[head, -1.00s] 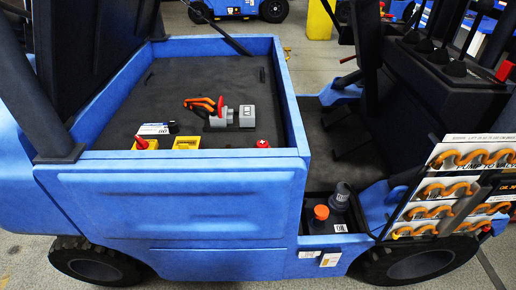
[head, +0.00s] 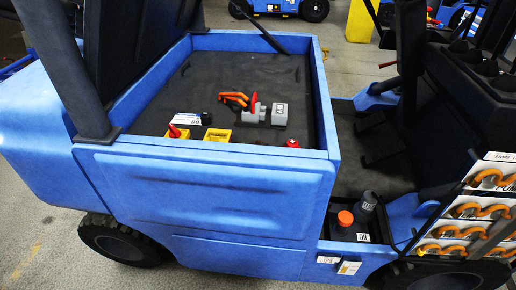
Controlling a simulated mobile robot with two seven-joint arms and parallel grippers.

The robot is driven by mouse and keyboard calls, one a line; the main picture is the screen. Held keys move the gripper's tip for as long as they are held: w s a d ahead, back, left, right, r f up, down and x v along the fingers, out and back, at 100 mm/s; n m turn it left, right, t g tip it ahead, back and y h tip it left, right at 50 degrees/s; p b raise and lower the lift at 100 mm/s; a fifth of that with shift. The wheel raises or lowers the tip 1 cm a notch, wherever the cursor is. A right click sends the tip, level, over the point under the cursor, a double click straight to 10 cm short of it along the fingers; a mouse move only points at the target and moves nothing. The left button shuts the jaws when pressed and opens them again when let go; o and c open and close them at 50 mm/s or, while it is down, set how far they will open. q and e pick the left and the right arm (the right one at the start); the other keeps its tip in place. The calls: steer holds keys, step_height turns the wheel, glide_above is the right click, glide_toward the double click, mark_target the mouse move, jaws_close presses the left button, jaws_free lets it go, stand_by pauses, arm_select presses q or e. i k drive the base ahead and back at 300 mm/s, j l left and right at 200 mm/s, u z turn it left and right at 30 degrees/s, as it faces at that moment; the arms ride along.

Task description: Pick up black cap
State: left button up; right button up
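A black cap (head: 370,197) shows on top of a dark upright cylinder in the low step well at the right of the blue vehicle. It stands beside an orange cap (head: 345,218). A second small dark piece (head: 206,118) lies in the bed by a white label; it is too small to tell whether it is a cap. Neither of my grippers is in view.
Blue walls surround the bed. A rack of orange hooks (head: 470,210) stands at right. Grey floor shows at lower left.

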mark_target(205, 117)
steer(key=j+z, duration=0.35)
steer(key=k+j+z, duration=0.1)
steer(key=j+z, duration=0.25)
steer(key=j, duration=0.2)
